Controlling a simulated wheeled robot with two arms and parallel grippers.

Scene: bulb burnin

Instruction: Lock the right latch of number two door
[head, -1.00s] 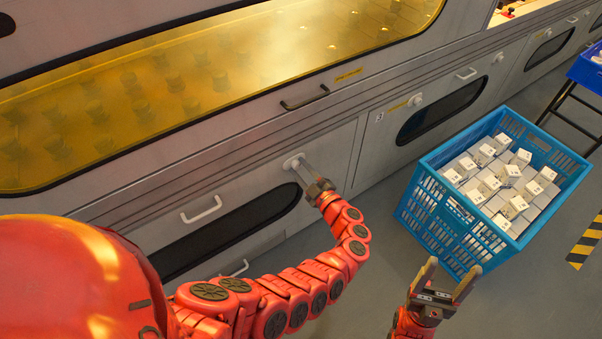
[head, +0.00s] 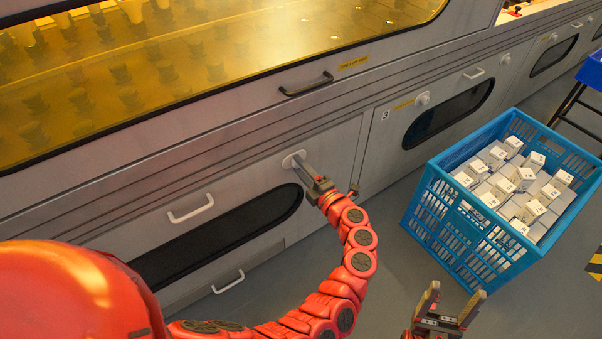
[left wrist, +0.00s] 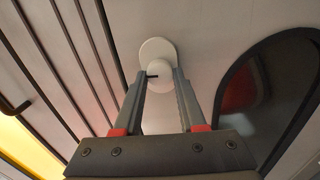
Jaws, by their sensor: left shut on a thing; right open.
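The right latch is a round white knob (head: 291,160) on the grey door panel (head: 232,178), at its upper right beside the dark oval window. In the left wrist view the knob (left wrist: 158,58) sits between the fingertips, with a small dark mark on its face. My left gripper (head: 303,165) reaches the knob and is shut on it; its fingers also show in the left wrist view (left wrist: 160,78). No number for this door is readable. My right gripper (head: 455,302) is open and empty, low in the head view, left of and below the crate.
A door marked 3 (head: 440,118) with its own white knob (head: 422,98) is to the right. A blue crate (head: 440,215) of white boxes stands on the floor. White handles (head: 191,209) and a dark handle (head: 306,86) stick out of the machine. Floor between door and crate is clear.

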